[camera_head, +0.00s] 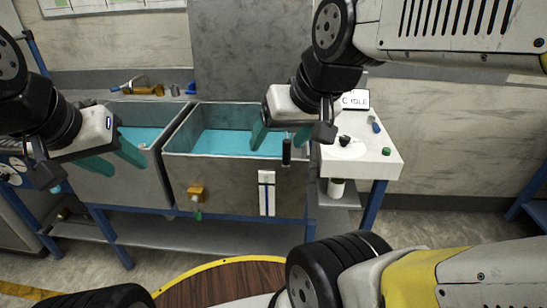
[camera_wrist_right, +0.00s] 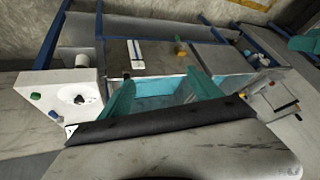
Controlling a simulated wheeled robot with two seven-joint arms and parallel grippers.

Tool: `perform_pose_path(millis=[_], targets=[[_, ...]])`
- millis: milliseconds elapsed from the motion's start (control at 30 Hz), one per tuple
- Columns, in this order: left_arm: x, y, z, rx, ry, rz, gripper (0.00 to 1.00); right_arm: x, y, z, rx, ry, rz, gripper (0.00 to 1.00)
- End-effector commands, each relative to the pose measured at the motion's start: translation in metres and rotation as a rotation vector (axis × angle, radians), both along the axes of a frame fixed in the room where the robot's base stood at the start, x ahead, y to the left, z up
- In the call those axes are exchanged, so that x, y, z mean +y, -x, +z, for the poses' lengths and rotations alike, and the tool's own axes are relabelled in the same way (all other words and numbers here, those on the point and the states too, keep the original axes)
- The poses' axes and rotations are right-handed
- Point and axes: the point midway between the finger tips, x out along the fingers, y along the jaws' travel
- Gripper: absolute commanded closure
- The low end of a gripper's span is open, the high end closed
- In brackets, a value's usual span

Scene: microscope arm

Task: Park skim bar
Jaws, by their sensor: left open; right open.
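I cannot tell for certain which thing is the skim bar. A small black upright handle (camera_head: 287,152) stands at the front rim of the right-hand grey tank (camera_head: 235,170), near its right end. The tank holds turquoise liquid, and its front shows in the right wrist view (camera_wrist_right: 155,62). My right gripper (camera_head: 281,141) is open and empty above that tank's right part, with the liquid behind its teal fingers; in the right wrist view its fingers (camera_wrist_right: 160,82) are spread apart. My left gripper (camera_head: 116,166) is open and empty in front of the left-hand tank (camera_head: 155,185).
A white side table (camera_head: 372,157) with a small sign (camera_head: 355,99), a black knob (camera_head: 344,140) and a green piece (camera_head: 386,151) adjoins the tank on the right. A white gauge strip (camera_head: 266,192) and brass valve (camera_head: 196,194) are on the tank front. A shelf runs below.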

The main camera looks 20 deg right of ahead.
Motion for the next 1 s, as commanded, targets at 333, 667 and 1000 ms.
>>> perform_pose_path(millis=[333,667,1000], targets=[[0.000,0.000,0.000,0.000,0.000,0.000,0.53,-0.001,-0.002,0.000,0.005,0.001,-0.002,0.46],[0.000,0.000,0.000,0.000,0.000,0.000,0.53,-0.026,-0.083,-0.003,0.187,0.047,-0.066,0.53],[0.000,0.000,0.000,0.000,0.000,0.000,0.53,-0.072,-0.198,-0.070,0.438,0.109,-0.157,0.53]])
